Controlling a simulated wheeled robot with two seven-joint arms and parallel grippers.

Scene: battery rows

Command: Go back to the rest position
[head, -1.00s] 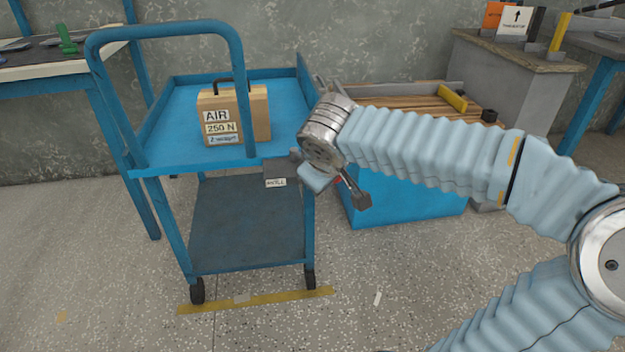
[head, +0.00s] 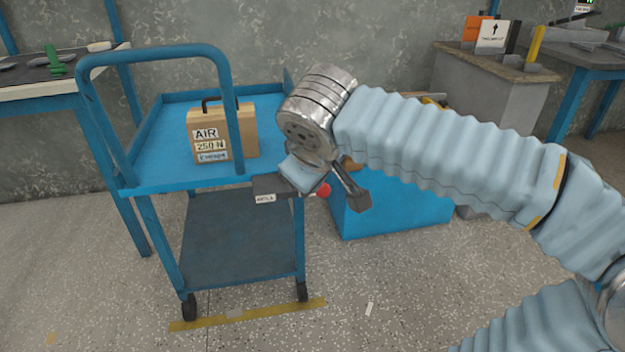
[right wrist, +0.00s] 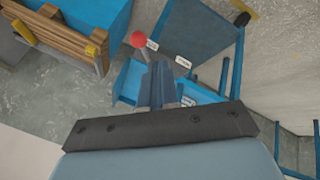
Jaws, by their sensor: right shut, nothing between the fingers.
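My right arm reaches in from the right in the head view, bent at the elbow. Its wrist is in front of the right edge of a blue cart (head: 175,178). My right gripper (head: 354,195) points downward and is shut and empty. In the right wrist view the shut fingers (right wrist: 157,72) show at the middle, with nothing between them. They appear close to a red knob (right wrist: 138,40), which also shows in the head view (head: 323,190) beside the gripper. I cannot tell whether they touch. My left gripper is not in view.
A tan case (head: 240,130) labelled AIR stands on the cart's upper tray. A small grey labelled box (head: 270,187) is at the cart's corner. A blue crate (head: 400,205) is partly hidden behind my arm. Workbenches stand left and right.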

